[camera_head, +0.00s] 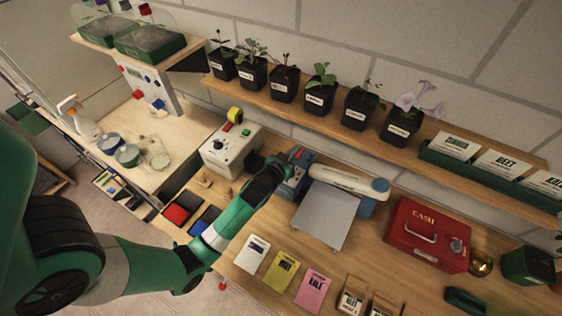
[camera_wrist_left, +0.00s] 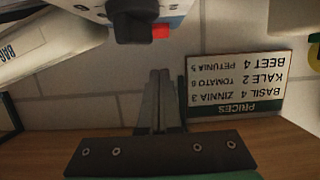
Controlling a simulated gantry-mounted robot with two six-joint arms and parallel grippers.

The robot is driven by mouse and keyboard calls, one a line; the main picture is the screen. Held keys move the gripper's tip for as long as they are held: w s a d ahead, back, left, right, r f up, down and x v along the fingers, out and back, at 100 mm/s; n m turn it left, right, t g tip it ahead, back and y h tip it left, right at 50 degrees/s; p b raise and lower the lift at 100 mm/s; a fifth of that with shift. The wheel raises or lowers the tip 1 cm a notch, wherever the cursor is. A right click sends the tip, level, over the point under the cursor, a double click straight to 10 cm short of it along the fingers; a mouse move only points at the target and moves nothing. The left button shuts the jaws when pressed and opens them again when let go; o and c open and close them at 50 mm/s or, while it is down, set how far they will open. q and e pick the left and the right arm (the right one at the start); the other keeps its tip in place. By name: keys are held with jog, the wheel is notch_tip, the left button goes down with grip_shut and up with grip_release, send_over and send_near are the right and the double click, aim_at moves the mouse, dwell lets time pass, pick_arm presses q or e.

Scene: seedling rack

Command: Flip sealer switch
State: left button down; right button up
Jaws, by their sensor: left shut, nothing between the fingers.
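The sealer has a blue-grey end housing (camera_head: 301,183), a long white arm (camera_head: 345,181) and a grey plate (camera_head: 325,217). A small red switch (camera_head: 297,152) shows at the housing's back end, close to my left gripper. In the left wrist view, which is upside down, the red switch (camera_wrist_left: 161,32) sits beside a black knob (camera_wrist_left: 132,22) on the housing at the top. My left gripper (camera_head: 284,165) is shut and empty at the housing's left side. Its fingers (camera_wrist_left: 160,75) point toward the switch, with a visible gap in the picture. My right gripper is not in view.
A cream box with a knob (camera_head: 228,150) stands left of my gripper. A shelf (camera_head: 300,107) with potted seedlings runs behind. A red cash box (camera_head: 427,233) is at right, and seed packets (camera_head: 283,271) lie in front. A prices sign (camera_wrist_left: 235,80) stands by the wall.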

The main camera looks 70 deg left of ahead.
pick_arm(q)
jog(key=v, duration=0.3)
jog(key=f+b+v, duration=0.1)
jog(key=v, duration=0.2)
jog(key=f+v, duration=0.1)
jog(key=v, duration=0.2)
jog(key=shift+s+d, duration=0.15)
jog(key=shift+s+d+r, duration=0.15)
jog(key=shift+s+d, duration=0.05)
jog(key=shift+s, duration=0.1)
